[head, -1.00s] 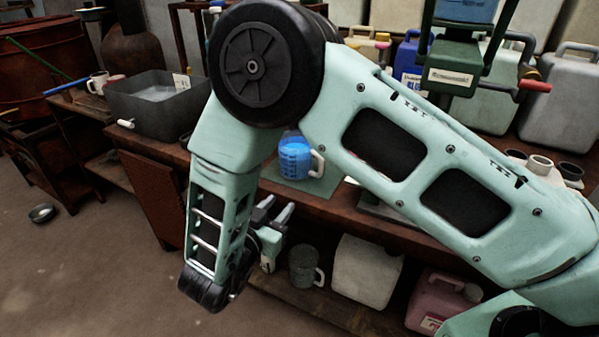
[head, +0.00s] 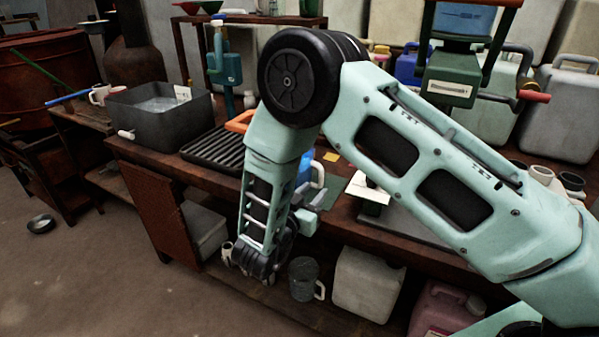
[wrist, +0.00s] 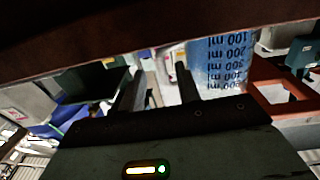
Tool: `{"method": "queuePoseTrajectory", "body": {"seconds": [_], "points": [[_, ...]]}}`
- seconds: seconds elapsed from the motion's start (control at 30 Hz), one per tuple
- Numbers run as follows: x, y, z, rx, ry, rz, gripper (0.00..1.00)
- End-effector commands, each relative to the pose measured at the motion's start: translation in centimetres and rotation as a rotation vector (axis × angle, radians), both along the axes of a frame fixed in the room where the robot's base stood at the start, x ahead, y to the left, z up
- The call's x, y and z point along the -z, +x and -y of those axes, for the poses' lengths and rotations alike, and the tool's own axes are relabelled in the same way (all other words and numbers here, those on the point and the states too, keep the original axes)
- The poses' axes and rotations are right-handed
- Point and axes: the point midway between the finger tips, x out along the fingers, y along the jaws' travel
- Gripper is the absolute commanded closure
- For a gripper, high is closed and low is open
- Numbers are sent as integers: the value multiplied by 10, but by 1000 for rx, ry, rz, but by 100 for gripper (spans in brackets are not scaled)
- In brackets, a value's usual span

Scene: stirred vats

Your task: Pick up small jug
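A small clear jug of blue liquid with a pale handle (head: 317,172) stands on the bench, partly hidden behind my arm in the head view. In the wrist view the jug (wrist: 222,60) appears upside down with its ml marks, just beyond my right fingertip. A grey mug-like jug (head: 304,279) stands on the lower shelf. My gripper (wrist: 158,73) is open, with nothing between its fingers. The jug appears apart from the fingers; the exact gap cannot be told.
A green mat (head: 332,191) lies by the jug. A black ribbed rack (head: 213,150) and a grey basin (head: 160,108) stand to the left. A white container (head: 366,280) and a pink canister (head: 440,309) are under the bench. The dark bench edge (wrist: 150,30) crosses the wrist view.

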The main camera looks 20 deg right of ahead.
Motion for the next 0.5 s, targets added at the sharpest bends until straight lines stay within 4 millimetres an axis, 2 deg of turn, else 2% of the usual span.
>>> {"method": "queuePoseTrajectory", "body": {"seconds": [0.4, 0.5], "points": [[-7, 33, 36, 4, 0, 1, 67], [-7, 35, 38, 0, 0, 1, 67]]}}
